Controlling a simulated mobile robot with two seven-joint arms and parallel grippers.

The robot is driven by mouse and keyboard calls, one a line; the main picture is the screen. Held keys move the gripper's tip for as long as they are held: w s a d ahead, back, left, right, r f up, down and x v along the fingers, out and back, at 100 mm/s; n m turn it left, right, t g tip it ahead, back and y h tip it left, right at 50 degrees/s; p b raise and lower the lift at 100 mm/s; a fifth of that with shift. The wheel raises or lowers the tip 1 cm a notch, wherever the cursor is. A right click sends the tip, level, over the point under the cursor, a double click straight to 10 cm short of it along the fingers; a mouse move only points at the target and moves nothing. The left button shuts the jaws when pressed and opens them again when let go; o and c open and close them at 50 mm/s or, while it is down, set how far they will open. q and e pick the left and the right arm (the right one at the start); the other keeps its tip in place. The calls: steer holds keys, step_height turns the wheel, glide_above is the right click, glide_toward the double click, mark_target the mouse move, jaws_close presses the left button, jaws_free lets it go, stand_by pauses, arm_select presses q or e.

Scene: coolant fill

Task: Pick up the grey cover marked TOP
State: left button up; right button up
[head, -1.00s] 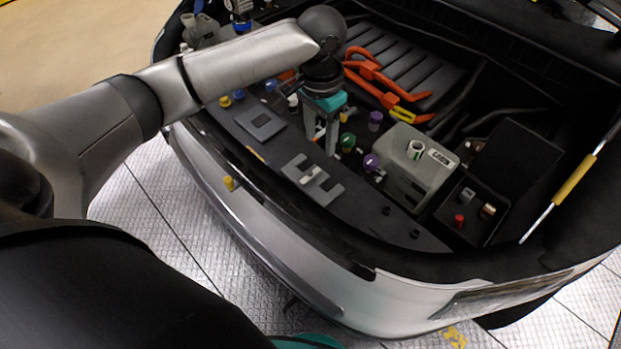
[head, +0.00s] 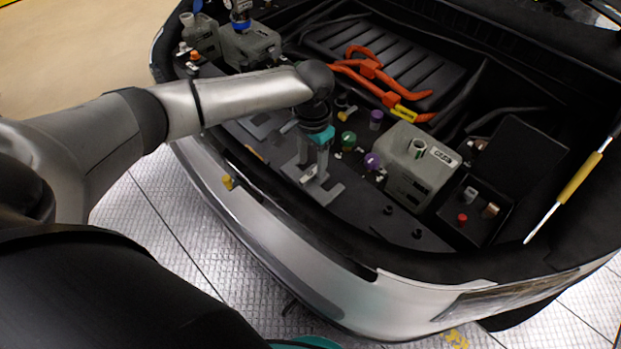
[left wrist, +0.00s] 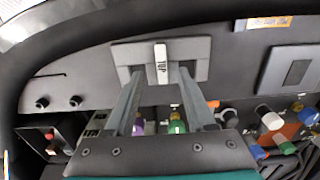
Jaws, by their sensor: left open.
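The grey cover (head: 327,193), a flat plate with notched edges, lies on the black panel at the car's front edge. In the left wrist view the cover (left wrist: 198,49) has a pale raised strip with dark lettering in its middle; I cannot read the letters clearly. My left gripper (head: 311,174) is over the cover, pointing down and hiding part of it. In the left wrist view the left gripper (left wrist: 159,75) is open, one finger on each side of the strip. I cannot tell whether the fingertips touch the cover. My right gripper is not in view.
A second grey plate with a dark rectangle (left wrist: 297,72) lies beside the cover, partly behind my arm in the head view. Green (head: 348,141) and purple (head: 371,161) caps stand close behind the gripper. A grey tank (head: 420,165) and an open black box (head: 467,222) are to the right.

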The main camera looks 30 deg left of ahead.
mark_target(310, 174)
arm_select(q)
step_height(310, 174, down, 4)
steer(key=shift+a+r, duration=0.15)
steer(key=shift+r, duration=0.05)
jaws_close()
stand_by(0.4)
